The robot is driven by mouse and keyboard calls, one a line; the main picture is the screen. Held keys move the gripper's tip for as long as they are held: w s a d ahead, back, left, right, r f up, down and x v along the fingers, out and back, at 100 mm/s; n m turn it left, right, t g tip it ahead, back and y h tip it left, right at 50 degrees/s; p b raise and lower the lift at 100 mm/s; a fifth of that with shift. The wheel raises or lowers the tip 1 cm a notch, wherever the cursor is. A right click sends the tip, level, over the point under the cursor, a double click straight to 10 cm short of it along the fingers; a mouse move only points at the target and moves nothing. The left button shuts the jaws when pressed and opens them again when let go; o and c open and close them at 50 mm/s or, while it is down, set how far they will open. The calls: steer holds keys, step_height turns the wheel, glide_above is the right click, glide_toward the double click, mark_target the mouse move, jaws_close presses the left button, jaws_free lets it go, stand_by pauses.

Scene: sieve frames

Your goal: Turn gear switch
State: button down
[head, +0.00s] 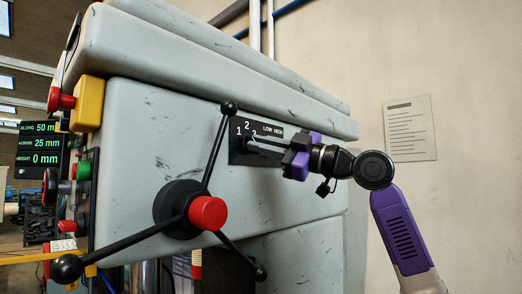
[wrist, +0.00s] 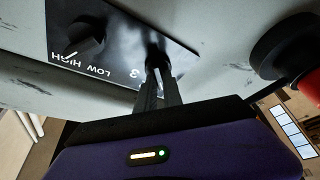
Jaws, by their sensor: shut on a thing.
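A black gear panel (head: 238,155) is on the front of the grey machine, with the marks 1, 2, 3 and LOW HIGH. In the wrist view the panel (wrist: 118,48) shows upside down. The dark gear switch (wrist: 154,40) stands on it beside the mark 3. My gripper (head: 254,146) reaches in from the right at the panel. In the wrist view its narrow fingers (wrist: 157,72) are shut on the gear switch. In the head view the fingers largely hide the switch, so its pointing direction is unclear. A second black knob (wrist: 88,34) sits by LOW HIGH, apart from the fingers.
A three-armed black handle with a red hub (head: 207,213) sticks out below left of the panel; one ball-ended arm rises close to the panel's left edge. Red and green buttons (head: 83,170) and a readout (head: 40,145) are at the far left. A paper notice (head: 410,128) hangs on the wall.

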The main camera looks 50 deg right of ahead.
steer(key=shift+n+g+y, duration=0.3)
steer(key=shift+n, duration=0.5)
steer(key=c, duration=1.5)
jaws_free()
steer(key=shift+b+v, duration=1.2)
steer(key=shift+v, duration=2.7)
